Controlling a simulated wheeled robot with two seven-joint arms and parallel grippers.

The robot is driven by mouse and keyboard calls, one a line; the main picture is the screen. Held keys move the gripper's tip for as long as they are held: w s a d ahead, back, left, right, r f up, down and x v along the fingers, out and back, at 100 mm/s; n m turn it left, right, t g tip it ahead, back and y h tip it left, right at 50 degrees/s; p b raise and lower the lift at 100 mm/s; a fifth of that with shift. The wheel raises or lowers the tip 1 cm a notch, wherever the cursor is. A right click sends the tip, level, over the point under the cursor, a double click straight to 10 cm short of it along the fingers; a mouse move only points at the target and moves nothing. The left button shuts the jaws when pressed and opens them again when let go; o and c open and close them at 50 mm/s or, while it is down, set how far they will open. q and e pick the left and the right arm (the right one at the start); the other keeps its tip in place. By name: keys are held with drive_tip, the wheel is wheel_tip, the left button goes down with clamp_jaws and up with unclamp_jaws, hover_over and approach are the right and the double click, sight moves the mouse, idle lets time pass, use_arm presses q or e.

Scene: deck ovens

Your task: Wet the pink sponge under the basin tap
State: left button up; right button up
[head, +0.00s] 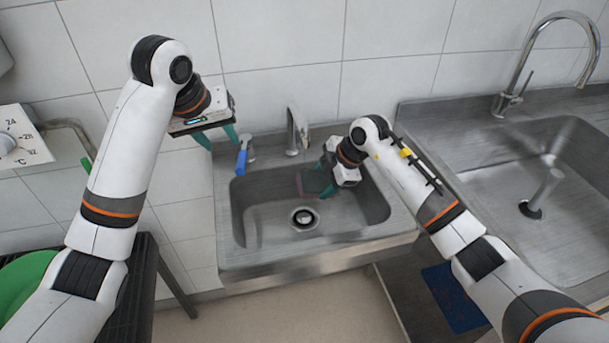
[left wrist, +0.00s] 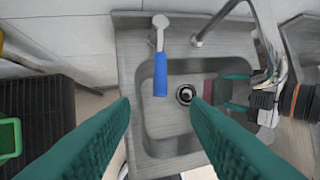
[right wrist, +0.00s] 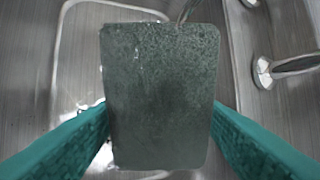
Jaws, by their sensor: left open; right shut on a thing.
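The pink sponge (head: 302,185) is low in the small basin (head: 236,212), right of the drain; its pink side also shows in the left wrist view (left wrist: 208,91). My right gripper (head: 323,178) is shut on it; in the right wrist view the sponge's dark grey-green face (right wrist: 160,95) fills the space between the teal fingers. The basin tap (head: 293,132) rises at the basin's back edge, behind the sponge. I cannot make out running water. A blue-handled lever (head: 242,160) stands left of the tap.
A larger sink (head: 480,165) with a tall curved tap (head: 550,40) adjoins on the right. A dark rack (left wrist: 35,110) and a green item (head: 25,285) are at the left. A dial panel (head: 20,140) is on the left wall. The basin's left half is clear.

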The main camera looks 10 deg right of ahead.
use_arm(q)
drive_tip(key=c, duration=0.7)
drive_tip(key=shift+f, duration=0.4)
clamp_jaws()
wheel_tip(320, 180, down, 7)
drive_tip(key=a+n+h, duration=0.1)
drive_tip(key=a+h, duration=0.2)
drive_tip(key=h, duration=0.4)
drive_tip(key=a+f+n+t+h, duration=0.2)
drive_tip(key=a+n+t+h, duration=0.25)
drive_tip(key=a, duration=0.55)
drive_tip(key=n, duration=0.1)
approach(243, 153)
drive_tip(key=w, duration=0.1)
drive_tip(key=d, duration=0.1)
drive_tip(key=d+f+t+y, duration=0.1)
drive_tip(key=shift+d, duration=0.35)
drive_tip(key=shift+d+f, duration=0.1)
drive_tip(key=shift+d, duration=0.3)
